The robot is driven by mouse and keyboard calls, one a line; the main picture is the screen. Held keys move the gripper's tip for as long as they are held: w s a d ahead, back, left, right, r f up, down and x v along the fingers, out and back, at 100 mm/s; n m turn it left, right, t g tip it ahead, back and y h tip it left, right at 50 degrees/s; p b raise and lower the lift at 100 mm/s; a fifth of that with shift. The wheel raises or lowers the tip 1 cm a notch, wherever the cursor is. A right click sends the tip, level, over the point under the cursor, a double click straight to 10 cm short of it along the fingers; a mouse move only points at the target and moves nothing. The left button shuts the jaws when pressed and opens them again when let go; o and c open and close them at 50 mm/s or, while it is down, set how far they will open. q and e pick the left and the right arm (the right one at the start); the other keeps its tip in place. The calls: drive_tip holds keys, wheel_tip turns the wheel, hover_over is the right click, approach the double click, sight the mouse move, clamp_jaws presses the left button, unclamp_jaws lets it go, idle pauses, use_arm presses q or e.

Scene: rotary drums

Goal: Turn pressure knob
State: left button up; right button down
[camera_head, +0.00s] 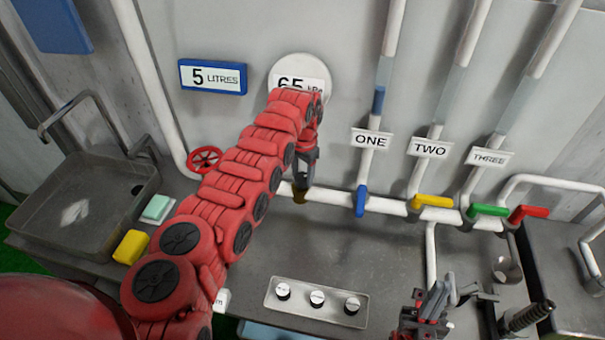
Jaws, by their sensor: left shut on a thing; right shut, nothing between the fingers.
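A round white gauge (318,67) on the wall reads "65", with its unit partly hidden by my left arm. Below it, a small brass-coloured knob (299,196) sits on the white horizontal pipe (333,197). My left gripper (303,184) points down at this knob and is shut on it; my red arm and the fingers hide much of the contact. My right gripper (440,292) is shut and empty, low at the right over the counter, apart from the pipes.
A red wheel valve (205,159) is left of the knob. Blue (361,200), yellow (433,201), green (488,210) and red (529,213) handles line the pipe to the right. A panel with three knobs (316,300) lies on the counter. A sink (75,205) stands left.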

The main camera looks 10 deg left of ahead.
use_arm(q)
drive_tip(key=b, duration=0.2)
drive_tip(key=n+b, duration=0.1)
drive_tip(key=shift+w+f+n+b, duration=0.1)
drive_tip(key=shift+f+n+b, duration=0.2)
drive_tip(key=shift+b, duration=0.1)
drive_tip(key=shift+r+n+b, duration=0.25)
drive_tip(key=shift+n+b, duration=0.05)
drive_tip(key=shift+r, duration=0.1)
drive_tip(key=o, duration=1.4)
drive_tip(key=shift+c, duration=0.2)
